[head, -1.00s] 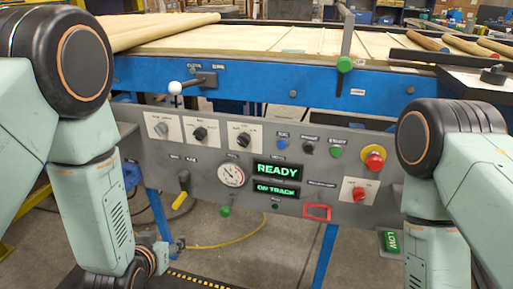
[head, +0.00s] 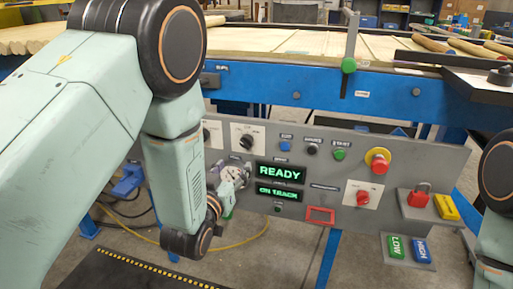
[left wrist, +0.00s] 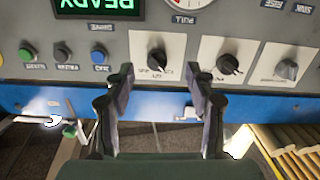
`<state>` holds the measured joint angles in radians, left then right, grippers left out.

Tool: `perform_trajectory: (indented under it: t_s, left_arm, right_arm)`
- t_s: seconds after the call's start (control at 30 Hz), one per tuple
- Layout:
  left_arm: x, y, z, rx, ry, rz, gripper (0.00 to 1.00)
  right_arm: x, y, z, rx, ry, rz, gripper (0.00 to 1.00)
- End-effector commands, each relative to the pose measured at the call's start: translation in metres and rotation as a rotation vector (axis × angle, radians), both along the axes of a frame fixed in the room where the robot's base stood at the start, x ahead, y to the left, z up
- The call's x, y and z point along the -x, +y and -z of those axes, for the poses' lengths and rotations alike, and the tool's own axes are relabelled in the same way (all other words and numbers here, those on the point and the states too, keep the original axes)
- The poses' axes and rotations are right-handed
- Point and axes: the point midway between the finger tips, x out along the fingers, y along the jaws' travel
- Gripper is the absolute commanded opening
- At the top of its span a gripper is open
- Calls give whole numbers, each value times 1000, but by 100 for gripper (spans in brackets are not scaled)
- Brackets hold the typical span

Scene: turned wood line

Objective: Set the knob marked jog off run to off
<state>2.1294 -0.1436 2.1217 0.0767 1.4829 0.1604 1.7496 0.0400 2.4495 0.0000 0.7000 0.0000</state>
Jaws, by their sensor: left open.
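In the left wrist view, which is upside down, three selector knobs sit on white plates: a black knob (left wrist: 157,60), a middle black knob (left wrist: 228,64) and a grey knob (left wrist: 287,70). Their small labels are too blurred to tell which reads jog off run. My left gripper (left wrist: 161,82) is open and empty, its fingertips apart on either side of the first black knob in the picture, apparently short of the panel. In the head view that knob (head: 247,139) shows; my left arm hides the others partly or wholly. My left gripper (head: 233,177) is before the gauge. My right gripper is out of view.
The grey panel (head: 300,215) also carries a READY display (head: 279,173), blue, black and green buttons, a red mushroom button (head: 377,161) and a red knob (head: 362,199). A blue rail (head: 300,92) runs above.

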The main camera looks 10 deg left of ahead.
Motion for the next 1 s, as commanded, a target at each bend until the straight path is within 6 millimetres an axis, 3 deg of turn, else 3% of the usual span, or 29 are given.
perform_trajectory:
  t_s: [0.2,0.7,1.0]
  left_arm:
    - [-3,4,-18,27,-80,-7,56]
    - [-68,3,-16,29,-81,-9,56]
    - [-79,1,-17,28,-78,-6,56]
  right_arm:
    - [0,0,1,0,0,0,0]
    - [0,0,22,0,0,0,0]
    - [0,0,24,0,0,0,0]
